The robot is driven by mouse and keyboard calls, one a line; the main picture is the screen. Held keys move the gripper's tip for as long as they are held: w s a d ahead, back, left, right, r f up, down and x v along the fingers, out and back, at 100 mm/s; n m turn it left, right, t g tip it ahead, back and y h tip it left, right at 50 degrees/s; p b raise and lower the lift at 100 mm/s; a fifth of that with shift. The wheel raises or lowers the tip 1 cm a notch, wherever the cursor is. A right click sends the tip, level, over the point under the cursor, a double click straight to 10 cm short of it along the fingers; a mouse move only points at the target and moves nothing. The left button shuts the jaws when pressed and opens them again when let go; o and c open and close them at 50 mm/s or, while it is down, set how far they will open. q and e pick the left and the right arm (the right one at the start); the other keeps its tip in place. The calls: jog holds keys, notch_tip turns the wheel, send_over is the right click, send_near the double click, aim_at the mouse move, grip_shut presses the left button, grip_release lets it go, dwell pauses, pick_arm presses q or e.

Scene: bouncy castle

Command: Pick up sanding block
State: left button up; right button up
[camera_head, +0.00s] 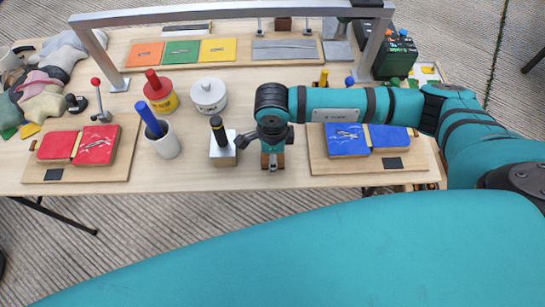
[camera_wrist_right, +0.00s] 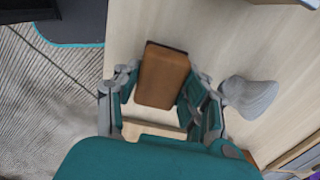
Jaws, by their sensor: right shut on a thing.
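The sanding block, a brown block with a dark edge (camera_wrist_right: 163,75), sits between the fingers of my right gripper (camera_wrist_right: 160,98) in the right wrist view. The fingers are shut on its sides. In the head view my right gripper (camera_head: 272,150) points down near the front edge of the table, and a small brown part of the block (camera_head: 269,161) shows below it. I cannot tell whether the block touches the table. My left gripper is not in view.
A metal block with a black handle (camera_head: 222,155) stands close left of the gripper. A blue-padded board (camera_head: 395,172) lies right, a red-padded board (camera_head: 62,173) far left. A white cup (camera_head: 163,141) and a metal frame (camera_head: 235,14) stand on the table (camera_head: 230,180).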

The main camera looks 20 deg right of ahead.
notch_tip(320, 180, up, 2)
jog(key=shift+r+b, duration=0.2)
jog(key=shift+b, duration=0.15)
jog(key=s+d+b, duration=0.1)
jog(key=s+d, duration=0.2)
jog(key=s, duration=0.4)
jog(key=s+d+r+b, duration=0.1)
jog(key=s+d, duration=0.1)
jog(key=s, duration=0.6)
jog(key=shift+d+r, duration=0.2)
jog(key=shift+d, duration=0.2)
